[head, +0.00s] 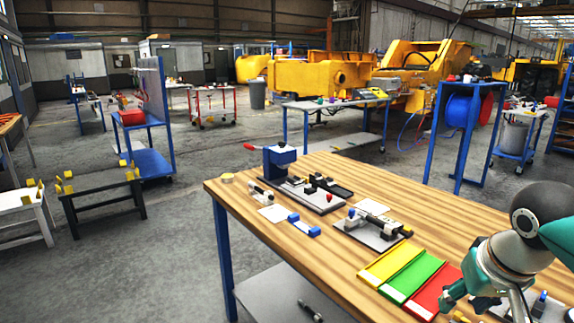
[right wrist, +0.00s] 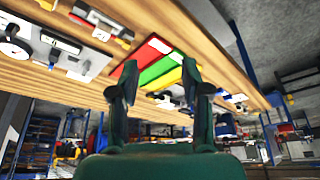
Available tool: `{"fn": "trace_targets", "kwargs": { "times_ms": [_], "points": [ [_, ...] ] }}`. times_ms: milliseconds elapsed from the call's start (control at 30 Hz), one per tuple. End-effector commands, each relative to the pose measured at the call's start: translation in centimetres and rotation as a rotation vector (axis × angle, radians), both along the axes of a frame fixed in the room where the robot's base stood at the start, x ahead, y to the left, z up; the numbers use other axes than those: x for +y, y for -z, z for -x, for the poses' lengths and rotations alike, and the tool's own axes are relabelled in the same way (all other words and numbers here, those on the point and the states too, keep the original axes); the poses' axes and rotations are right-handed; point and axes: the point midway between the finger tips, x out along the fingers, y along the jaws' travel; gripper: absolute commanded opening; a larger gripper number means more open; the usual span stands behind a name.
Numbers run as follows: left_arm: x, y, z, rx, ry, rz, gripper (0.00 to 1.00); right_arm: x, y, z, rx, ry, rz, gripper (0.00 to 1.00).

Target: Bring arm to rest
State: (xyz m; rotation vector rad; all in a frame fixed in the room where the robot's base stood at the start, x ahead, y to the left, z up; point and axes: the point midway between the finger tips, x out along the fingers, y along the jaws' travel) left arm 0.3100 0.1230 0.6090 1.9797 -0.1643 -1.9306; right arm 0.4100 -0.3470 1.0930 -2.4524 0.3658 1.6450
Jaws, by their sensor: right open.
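My right arm comes in at the lower right of the head view, grey and teal. The yellow tray (head: 388,264), green tray (head: 412,278) and red tray (head: 437,290) lie side by side on the bench. My left gripper is not in view.
A blue fixture with a red handle (head: 279,160) stands at the bench's far left corner. A grey plate with a device (head: 370,228) lies mid-bench. A small part (head: 310,311) rests on the lower shelf.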

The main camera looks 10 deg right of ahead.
Motion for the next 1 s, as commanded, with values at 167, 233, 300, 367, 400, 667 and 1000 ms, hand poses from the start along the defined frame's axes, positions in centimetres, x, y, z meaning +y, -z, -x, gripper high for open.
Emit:
{"fn": "trace_targets", "kwargs": {
  "times_ms": [167,233,300,367,400,667,1000],
  "points": [
    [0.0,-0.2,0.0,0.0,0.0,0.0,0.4,0.9,2.0,-1.3,0.018,-0.031,-0.014,0.47],
    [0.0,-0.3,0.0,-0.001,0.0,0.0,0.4,1.3,3.1,-1.9,0.025,-0.047,-0.022,0.47],
    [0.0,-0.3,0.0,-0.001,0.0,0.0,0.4,1.9,4.4,-2.6,0.031,-0.064,-0.032,0.47],
    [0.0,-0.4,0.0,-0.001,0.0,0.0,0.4,2.5,5.6,-3.2,0.038,-0.081,-0.042,0.47],
    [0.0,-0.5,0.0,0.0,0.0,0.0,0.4,2.9,6.5,-3.7,0.044,-0.094,-0.049,0.47],
    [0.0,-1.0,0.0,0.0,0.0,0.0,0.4,7.2,14.6,-6.2,0.091,-0.187,-0.127,0.47],
    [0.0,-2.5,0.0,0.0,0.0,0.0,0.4,17.3,34.0,-2.1,0.207,-0.26,-0.346,0.47]
  ]
}}
